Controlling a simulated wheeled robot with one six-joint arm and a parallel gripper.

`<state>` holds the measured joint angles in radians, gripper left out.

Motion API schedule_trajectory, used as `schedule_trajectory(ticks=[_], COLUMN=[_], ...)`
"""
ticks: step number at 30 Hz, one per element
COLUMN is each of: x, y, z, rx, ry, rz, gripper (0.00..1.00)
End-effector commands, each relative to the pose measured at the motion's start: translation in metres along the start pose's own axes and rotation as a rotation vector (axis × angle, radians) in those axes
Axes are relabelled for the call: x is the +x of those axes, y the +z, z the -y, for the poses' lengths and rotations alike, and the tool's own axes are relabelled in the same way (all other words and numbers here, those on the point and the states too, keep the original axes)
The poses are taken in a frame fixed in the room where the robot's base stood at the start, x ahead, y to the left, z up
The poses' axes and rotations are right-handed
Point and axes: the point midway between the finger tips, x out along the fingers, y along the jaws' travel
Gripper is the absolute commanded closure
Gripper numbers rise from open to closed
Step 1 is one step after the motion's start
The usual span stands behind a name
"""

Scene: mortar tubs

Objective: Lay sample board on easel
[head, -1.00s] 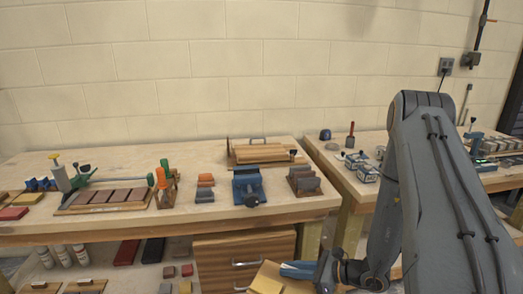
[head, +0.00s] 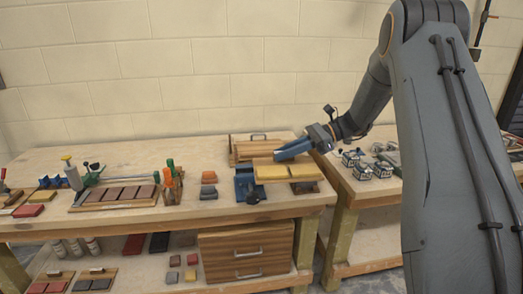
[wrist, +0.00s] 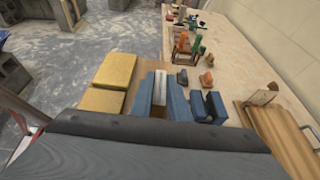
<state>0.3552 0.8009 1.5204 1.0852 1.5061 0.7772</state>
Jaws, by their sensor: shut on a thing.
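The sample board, seen by its two yellow tiles (head: 270,173), is held level over the right part of the bench, in front of the vise and grey blocks. In the wrist view the yellow tiles (wrist: 115,70) lie left of the fingers. My gripper (head: 285,153) has blue fingers and is shut on the board; the fingers (wrist: 161,95) close around a pale edge piece, and the exact grip is partly hidden. The wooden easel (head: 244,140), a low stand with a handle, is at the back of the bench just behind my gripper; it also shows at the right in the wrist view (wrist: 288,140).
A blue vise (head: 245,184) stands under and left of the board. A tool rack (head: 172,185), a tray of brown tiles (head: 115,194) and small blocks (head: 208,185) stand further left. The right bench holds several small boxes (head: 381,165).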

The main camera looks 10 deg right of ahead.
Motion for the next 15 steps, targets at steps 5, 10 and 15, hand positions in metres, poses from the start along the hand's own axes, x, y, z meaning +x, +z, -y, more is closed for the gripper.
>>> schedule_trajectory(ticks=[5,10,15], x=[-0.010,-0.011,-0.011], y=[0.027,0.029,0.028], z=[0.012,0.012,0.012], rx=[-0.023,-0.023,-0.023], ry=[0.052,0.055,0.054], rz=[0.001,0.003,0.003], gripper=[1.00,1.00,1.00])
